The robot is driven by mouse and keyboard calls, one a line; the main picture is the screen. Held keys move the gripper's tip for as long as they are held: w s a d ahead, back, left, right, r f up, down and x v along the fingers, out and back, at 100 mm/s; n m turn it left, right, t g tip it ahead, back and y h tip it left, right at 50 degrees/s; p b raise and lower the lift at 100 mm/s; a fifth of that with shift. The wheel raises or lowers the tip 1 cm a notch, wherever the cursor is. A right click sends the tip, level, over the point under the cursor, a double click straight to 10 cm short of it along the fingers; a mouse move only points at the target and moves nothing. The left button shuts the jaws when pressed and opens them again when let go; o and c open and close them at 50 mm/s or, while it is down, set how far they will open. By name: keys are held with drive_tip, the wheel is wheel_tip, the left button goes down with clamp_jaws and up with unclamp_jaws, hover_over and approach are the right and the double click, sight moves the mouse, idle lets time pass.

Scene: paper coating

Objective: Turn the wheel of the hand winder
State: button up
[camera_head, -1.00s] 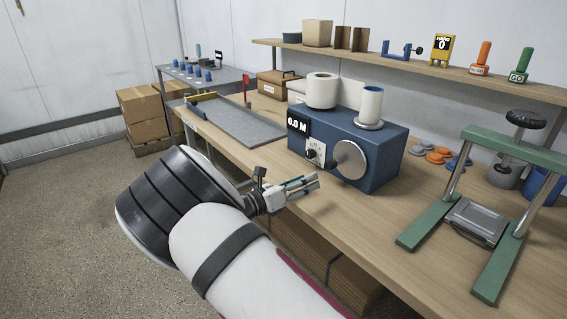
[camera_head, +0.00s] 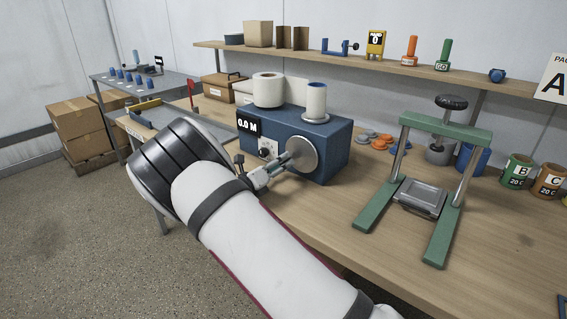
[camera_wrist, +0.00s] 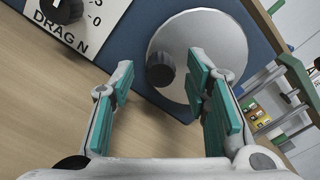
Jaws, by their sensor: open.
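The hand winder is a blue box (camera_head: 330,148) on the wooden bench, with a round grey wheel (camera_head: 306,160) on its front face. In the wrist view the wheel (camera_wrist: 215,35) fills the upper middle, and a dark knob (camera_wrist: 161,69) stands out from its left part. My gripper (camera_head: 287,160) is in front of the wheel in the head view and hides its left part. In the wrist view my gripper (camera_wrist: 165,85) is open and empty, its teal-padded fingers to either side of the knob. I cannot tell whether they touch the wheel. The readout (camera_head: 249,125) shows 0.0 M.
A drag dial (camera_wrist: 63,8) sits left of the wheel. A white roll (camera_head: 268,90) and a blue-and-white spool (camera_head: 316,102) stand on the winder. Orange and blue discs (camera_head: 373,139) and a green press frame (camera_head: 443,130) are to the right. Bench space in front is clear.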

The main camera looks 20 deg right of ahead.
sight(297, 157)
drive_tip(key=shift+x, duration=1.2)
clamp_jaws()
